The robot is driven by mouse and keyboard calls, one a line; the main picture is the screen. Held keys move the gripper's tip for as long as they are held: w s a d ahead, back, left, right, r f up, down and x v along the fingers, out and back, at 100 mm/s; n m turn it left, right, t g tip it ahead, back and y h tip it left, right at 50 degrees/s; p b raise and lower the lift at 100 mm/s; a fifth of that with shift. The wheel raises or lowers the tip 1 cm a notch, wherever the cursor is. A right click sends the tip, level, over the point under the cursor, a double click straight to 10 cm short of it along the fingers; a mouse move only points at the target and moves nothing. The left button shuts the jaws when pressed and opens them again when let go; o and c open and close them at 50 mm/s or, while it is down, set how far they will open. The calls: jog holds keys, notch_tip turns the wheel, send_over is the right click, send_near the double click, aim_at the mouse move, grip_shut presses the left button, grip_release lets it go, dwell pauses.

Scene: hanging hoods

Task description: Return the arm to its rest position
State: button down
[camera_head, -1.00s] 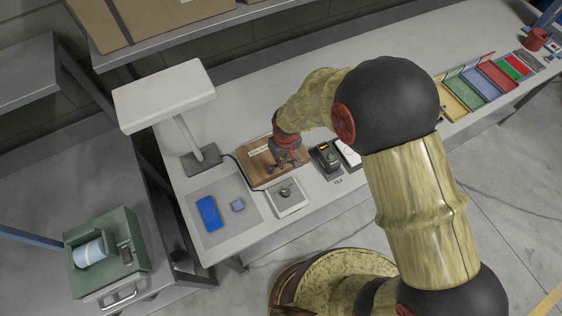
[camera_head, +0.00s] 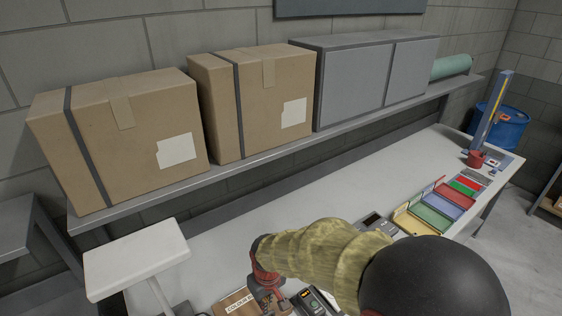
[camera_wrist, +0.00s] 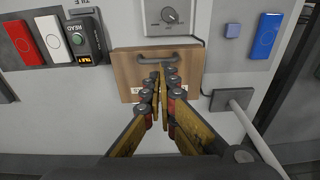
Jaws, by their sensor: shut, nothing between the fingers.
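My gripper (camera_wrist: 160,80) shows in the wrist view with its fingers together and nothing between them. It is above a wooden board with a handle (camera_wrist: 126,66). In the head view my arm reaches in from the lower right, and its wrist end is low in the picture, beside the board's labelled edge (camera_head: 238,303). The fingertips are cut off or hidden there. Whether the fingers touch the board I cannot tell.
Around the board are a reader device (camera_wrist: 86,45), a box with a dial (camera_wrist: 170,17), a blue tile (camera_wrist: 264,36) and a lamp base (camera_wrist: 228,101). A lamp head (camera_head: 136,258) stands left of my arm. A shelf (camera_head: 270,152) with cartons runs behind the bench.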

jog(key=s+d+r+m+t+b, duration=0.1)
jog(key=s+d+r+m+b, duration=0.1)
jog(key=s+d+b, duration=0.3)
jog(key=s+d+r+m+t+b, duration=0.2)
jog(key=s+d+r+b, duration=0.3)
jog(key=d, duration=0.6)
jog(key=s+d+r+m+t+b, duration=0.1)
jog(key=s+d+r+m+b, duration=0.2)
jog(key=d, duration=0.6)
jog(key=shift+s+r+t+h+b, duration=0.4)
jog(key=shift+s+r+b, duration=0.05)
jog(key=shift+s+b, duration=0.65)
jog(key=shift+d, duration=0.1)
